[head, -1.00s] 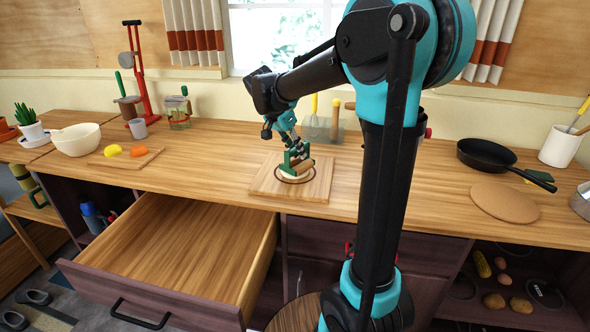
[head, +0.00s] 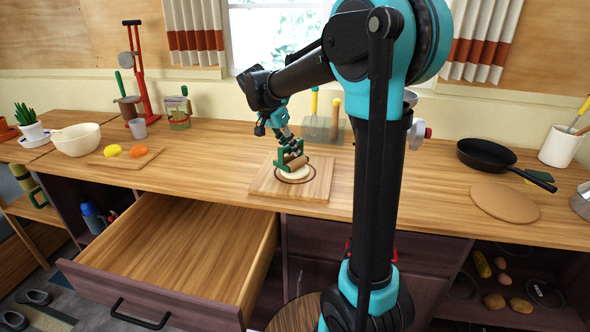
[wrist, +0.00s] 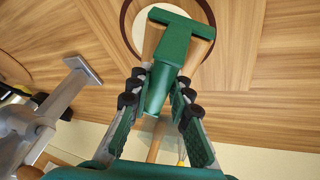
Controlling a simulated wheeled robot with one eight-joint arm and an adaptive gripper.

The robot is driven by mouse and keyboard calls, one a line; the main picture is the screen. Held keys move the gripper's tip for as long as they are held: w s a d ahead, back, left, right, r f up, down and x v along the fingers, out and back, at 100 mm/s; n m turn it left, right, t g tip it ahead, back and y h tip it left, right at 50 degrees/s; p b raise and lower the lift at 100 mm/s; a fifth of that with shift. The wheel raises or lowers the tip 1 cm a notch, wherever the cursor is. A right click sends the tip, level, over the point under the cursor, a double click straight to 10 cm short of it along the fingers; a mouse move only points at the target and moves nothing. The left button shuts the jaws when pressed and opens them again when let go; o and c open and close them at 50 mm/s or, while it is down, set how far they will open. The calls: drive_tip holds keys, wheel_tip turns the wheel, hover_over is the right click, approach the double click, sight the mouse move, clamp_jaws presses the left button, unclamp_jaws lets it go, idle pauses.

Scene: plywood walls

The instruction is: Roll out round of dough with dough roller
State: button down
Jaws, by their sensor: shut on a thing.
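The dough roller has a green handle (wrist: 172,55) and a wooden cylinder (head: 297,163). My gripper (wrist: 160,95) is shut on the green handle, one finger on each side. The roller is over the back part of the pale round of dough (head: 292,174); whether it presses on it I cannot tell. The dough lies inside a dark ring marked on the wooden board (head: 318,187). In the wrist view the handle and roller hide much of the dough (wrist: 139,32).
The board lies on a long wooden counter (head: 220,172). An open drawer (head: 180,245) juts out at the front left. A clear holder with utensils (head: 322,130) stands behind the board. A pan (head: 487,154) and cork mat (head: 505,202) are at the right.

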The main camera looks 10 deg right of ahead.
drive_tip(key=shift+s+d+f, duration=0.1)
drive_tip(key=shift+s+d, duration=0.5)
drive_tip(key=shift+s, duration=0.2)
drive_tip(key=shift+s+d, duration=0.6)
drive_tip(key=shift+s, duration=0.2)
drive_tip(key=shift+w+a, duration=0.75)
drive_tip(key=shift+w, duration=0.25)
drive_tip(key=shift+w+a, duration=0.65)
drive_tip(key=shift+w, duration=0.2)
drive_tip(key=shift+s+d, duration=0.1)
drive_tip(key=shift+s, duration=0.05)
drive_tip(key=shift+s+d, duration=0.7)
drive_tip(key=shift+s, duration=0.2)
drive_tip(key=shift+s+d, duration=0.65)
drive_tip(key=shift+s, duration=0.25)
